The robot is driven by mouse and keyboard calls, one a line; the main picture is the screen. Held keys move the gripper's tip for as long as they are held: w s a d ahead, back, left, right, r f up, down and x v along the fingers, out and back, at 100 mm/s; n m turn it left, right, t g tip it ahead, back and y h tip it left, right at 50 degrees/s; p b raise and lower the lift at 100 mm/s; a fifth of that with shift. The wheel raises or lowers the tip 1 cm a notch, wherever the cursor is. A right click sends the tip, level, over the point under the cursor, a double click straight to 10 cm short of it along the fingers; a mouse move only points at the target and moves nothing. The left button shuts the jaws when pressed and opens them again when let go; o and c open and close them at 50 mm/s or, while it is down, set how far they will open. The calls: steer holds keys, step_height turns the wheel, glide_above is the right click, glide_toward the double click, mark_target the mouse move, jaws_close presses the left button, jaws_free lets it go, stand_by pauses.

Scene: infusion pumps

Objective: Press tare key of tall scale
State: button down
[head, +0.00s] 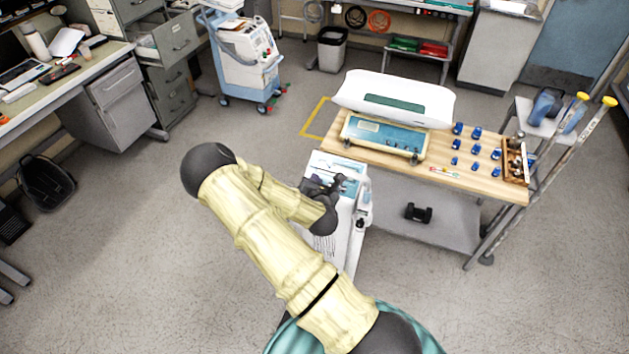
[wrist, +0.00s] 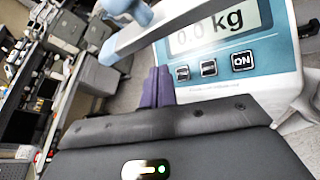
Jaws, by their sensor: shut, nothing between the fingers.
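The tall scale (head: 352,212) is a white unit with light blue parts, standing at the left end of the wooden-topped bench. My arm partly hides it in the head view. The wrist view shows its blue panel (wrist: 215,62) close up, tilted, with a display (wrist: 210,27) reading 0.0 kg. Below the display are two small dark keys (wrist: 195,70) and a larger ON key (wrist: 242,61); the small keys' labels are unreadable. My gripper (head: 341,184) is over the scale's upper part. Its dark purple fingers (wrist: 158,85) are shut and empty, left of the keys; contact cannot be told.
A baby scale (head: 384,137) with a white tray, several blue weights (head: 476,150) and a wooden box (head: 515,160) stand on the bench (head: 350,150). Crutches (head: 548,170) lean at its right end. A wheeled machine (head: 245,60) stands behind.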

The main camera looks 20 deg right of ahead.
steer(key=shift+s+a+r+p, duration=0.2)
steer(key=shift+a+r+p, duration=0.1)
steer(key=shift+r, duration=0.25)
steer(key=shift+s+a+r+p, duration=0.15)
steer(key=shift+s+r+p, duration=0.1)
steer(key=shift+r, duration=0.3)
